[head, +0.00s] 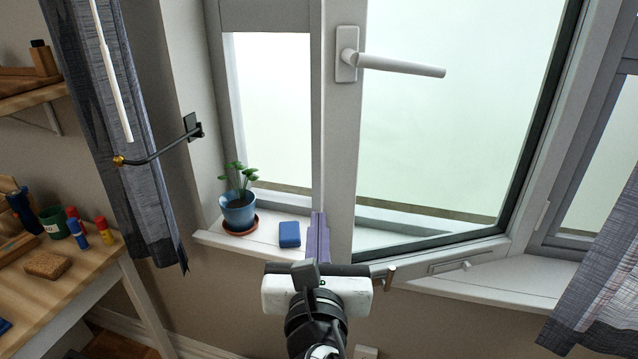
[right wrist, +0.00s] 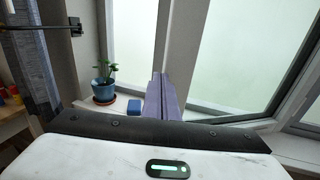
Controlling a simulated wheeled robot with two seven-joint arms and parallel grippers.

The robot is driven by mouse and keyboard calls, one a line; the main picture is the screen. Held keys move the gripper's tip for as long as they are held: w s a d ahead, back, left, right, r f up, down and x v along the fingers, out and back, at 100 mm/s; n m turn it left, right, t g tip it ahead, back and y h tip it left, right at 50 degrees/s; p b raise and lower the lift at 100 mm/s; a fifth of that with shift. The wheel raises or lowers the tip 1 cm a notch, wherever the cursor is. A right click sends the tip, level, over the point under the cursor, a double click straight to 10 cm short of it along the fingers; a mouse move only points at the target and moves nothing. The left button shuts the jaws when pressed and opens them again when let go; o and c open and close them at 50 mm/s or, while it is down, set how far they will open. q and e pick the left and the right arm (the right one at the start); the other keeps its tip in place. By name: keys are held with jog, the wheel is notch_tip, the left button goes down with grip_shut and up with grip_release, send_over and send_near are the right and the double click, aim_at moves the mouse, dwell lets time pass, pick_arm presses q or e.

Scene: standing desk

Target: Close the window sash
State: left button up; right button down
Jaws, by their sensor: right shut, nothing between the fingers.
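The window sash (head: 342,150) is a white-framed pane that stands open, swung into the room, with its hinge side at the right. Its white lever handle (head: 400,66) points level to the right in the head view. The sash's lower rail (head: 480,250) hangs in front of the sill. My right gripper (head: 318,218) is shut and empty, its purple fingers pointing up beside the lower end of the sash's left edge. In the right wrist view the fingers (right wrist: 158,80) overlap that edge; I cannot tell whether they touch it. My left gripper is not in view.
A potted plant (head: 239,208) and a blue block (head: 289,234) stand on the sill (head: 270,246), left of my right gripper. A curtain holdback (head: 160,152) juts from the wall. A desk (head: 75,285) with small items is at left. Curtains hang on both sides.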

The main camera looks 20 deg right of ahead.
pick_arm(q)
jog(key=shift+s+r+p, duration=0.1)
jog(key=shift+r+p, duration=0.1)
jog(key=shift+p, duration=0.1)
pick_arm(e)
jog(key=x, duration=1.4)
jog(key=shift+r, duration=0.3)
